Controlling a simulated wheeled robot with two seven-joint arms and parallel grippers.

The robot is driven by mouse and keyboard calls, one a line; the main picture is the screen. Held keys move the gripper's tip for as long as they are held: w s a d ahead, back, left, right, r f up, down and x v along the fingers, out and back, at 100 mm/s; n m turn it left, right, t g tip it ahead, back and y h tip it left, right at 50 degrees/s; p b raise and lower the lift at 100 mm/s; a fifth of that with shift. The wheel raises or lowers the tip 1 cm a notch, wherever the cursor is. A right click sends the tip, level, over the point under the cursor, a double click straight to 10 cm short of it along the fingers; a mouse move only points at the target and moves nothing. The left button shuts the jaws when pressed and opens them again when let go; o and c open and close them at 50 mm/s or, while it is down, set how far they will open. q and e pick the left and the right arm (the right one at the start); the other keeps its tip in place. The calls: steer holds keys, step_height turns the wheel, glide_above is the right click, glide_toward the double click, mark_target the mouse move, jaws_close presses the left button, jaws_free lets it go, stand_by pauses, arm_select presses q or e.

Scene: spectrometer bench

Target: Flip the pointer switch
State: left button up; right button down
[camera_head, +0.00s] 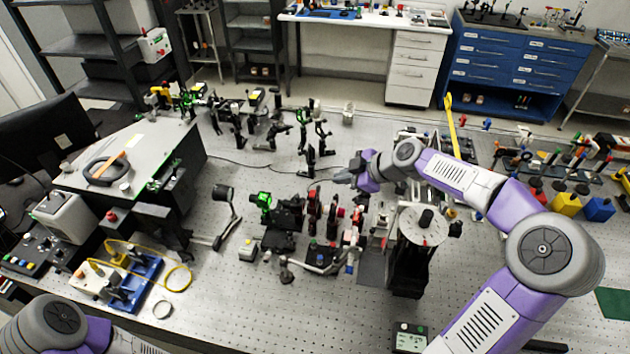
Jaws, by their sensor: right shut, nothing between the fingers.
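My right arm reaches in from the right over the optical bench. My right gripper (338,180) is shut and empty, and it points left above the middle of the bench. It is just behind a row of red and black optic mounts (314,205). I cannot make out the pointer switch with certainty.
A large grey instrument box (135,165) stands at the left, with a blue board and yellow cable (152,274) in front. A black post with a round disc (424,226) stands right of the optics. Bare bench (240,310) lies at the front middle.

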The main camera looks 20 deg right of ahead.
glide_toward(311, 192)
steer(key=w+a, duration=0.3)
steer(key=f, duration=0.2)
steer(key=w+f, duration=0.1)
steer(key=shift+d+f, duration=0.35)
